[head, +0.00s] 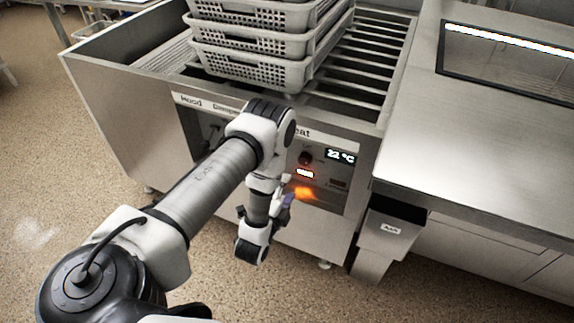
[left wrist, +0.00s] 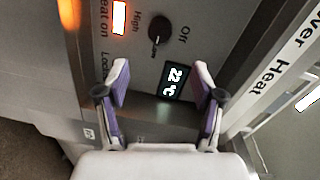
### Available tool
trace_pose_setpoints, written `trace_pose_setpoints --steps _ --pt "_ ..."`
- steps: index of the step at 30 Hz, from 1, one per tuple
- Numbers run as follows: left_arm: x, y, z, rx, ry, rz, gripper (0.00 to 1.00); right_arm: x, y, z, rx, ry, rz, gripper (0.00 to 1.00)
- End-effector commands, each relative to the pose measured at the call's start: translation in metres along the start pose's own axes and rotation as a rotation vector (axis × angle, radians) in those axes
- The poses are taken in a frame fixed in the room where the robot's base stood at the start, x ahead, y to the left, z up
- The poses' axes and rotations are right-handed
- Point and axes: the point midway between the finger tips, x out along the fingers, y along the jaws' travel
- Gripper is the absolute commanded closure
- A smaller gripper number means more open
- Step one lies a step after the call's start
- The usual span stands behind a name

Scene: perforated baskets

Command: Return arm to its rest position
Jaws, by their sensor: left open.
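My left arm (head: 215,175) reaches in from the lower left and bends down in front of the machine's control panel (head: 325,185). My left gripper (head: 286,192) is small and partly hidden by its own wrist in the head view. In the left wrist view the left gripper (left wrist: 162,78) is open, its two purple-padded fingers apart with nothing held between them. The fingers face the panel, with the 22 °C display (left wrist: 174,81) between them and a black knob (left wrist: 160,30) above. I cannot tell whether they touch the panel. My right gripper is not in view.
Stacked grey perforated baskets (head: 260,70) stand on the slatted rack (head: 365,65) above the panel. A steel counter (head: 480,145) lies at the right, with a grey bin (head: 390,235) below its edge. A lit switch (left wrist: 119,17) glows orange. Speckled floor (head: 60,170) is clear at the left.

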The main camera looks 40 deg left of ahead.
Motion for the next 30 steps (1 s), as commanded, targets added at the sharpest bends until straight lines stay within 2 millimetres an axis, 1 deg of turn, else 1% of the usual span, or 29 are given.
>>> trace_pose_setpoints --steps 14,17,20,21,22,23,24,26,27,29,30 --pt "0.001 -0.002 -0.001 -0.001 0.000 -0.002 0.33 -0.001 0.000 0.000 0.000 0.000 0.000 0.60" --pt "0.006 -0.020 -0.009 -0.005 0.011 -0.019 0.33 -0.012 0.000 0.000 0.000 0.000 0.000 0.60" --pt "0.012 -0.056 -0.035 -0.014 0.045 -0.034 0.33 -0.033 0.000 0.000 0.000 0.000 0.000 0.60" --pt "0.009 -0.075 -0.052 -0.018 0.064 -0.010 0.33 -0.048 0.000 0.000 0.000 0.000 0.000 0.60" --pt "0.003 -0.085 -0.066 -0.034 0.073 0.059 0.33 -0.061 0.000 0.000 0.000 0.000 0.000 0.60" --pt "-0.007 -0.081 -0.076 -0.083 0.069 0.162 0.33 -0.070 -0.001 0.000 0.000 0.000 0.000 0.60" --pt "-0.022 -0.070 -0.082 -0.157 0.046 0.293 0.33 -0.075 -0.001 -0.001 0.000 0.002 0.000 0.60" --pt "-0.050 -0.053 -0.087 -0.278 -0.019 0.483 0.33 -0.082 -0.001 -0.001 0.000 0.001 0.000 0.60" --pt "-0.073 -0.043 -0.088 -0.361 -0.086 0.610 0.33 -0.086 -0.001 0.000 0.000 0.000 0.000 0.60" --pt "-0.114 -0.027 -0.084 -0.486 -0.226 0.794 0.33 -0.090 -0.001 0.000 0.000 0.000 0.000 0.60" --pt "-0.144 -0.017 -0.080 -0.562 -0.341 0.901 0.33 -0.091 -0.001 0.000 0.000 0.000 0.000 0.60"
